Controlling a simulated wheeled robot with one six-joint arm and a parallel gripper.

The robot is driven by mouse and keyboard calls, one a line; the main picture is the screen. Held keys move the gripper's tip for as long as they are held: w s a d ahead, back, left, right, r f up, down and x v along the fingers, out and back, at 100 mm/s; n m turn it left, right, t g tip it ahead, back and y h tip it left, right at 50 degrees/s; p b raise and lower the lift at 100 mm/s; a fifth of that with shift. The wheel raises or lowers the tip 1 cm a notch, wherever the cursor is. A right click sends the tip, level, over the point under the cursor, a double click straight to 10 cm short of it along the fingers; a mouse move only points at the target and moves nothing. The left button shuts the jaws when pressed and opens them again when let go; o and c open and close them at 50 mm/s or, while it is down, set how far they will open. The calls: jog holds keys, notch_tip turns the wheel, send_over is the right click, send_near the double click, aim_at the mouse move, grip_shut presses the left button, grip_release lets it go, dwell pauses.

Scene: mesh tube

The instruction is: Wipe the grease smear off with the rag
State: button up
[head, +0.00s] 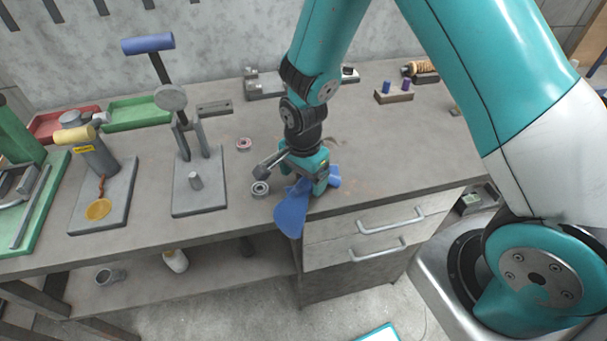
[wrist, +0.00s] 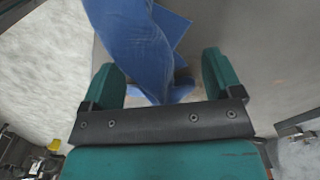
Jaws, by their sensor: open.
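The blue rag (head: 292,212) is at the front edge of the workbench, with part of it hanging over the edge and part on the top. In the wrist view the rag (wrist: 140,45) lies between and beyond the two green fingers. My gripper (head: 308,186) is at the bench edge, right at the rag, pointing down. Its fingers (wrist: 160,68) are apart, one on each side of the rag, and not closed on it. A faint brownish mark (head: 337,142) shows on the bench just behind my gripper; I cannot tell whether it is the grease smear.
A bearing (head: 260,189) lies close to the left of my gripper, and a reddish ring (head: 244,144) is farther back. A press (head: 198,188) stands to the left. A small block with blue pegs (head: 394,94) is at the back right. The bench top right of my gripper is mostly clear.

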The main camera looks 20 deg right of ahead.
jog(key=shift+f, duration=0.1)
jog(key=shift+f+b, duration=0.95)
jog(key=shift+f, duration=0.25)
jog(key=shift+r, duration=0.1)
jog(key=shift+c, duration=0.9)
grip_shut()
jog(key=shift+r+p, duration=0.1)
jog(key=shift+p, duration=0.2)
jog(key=shift+r+p, duration=0.1)
jog(key=shift+p, duration=1)
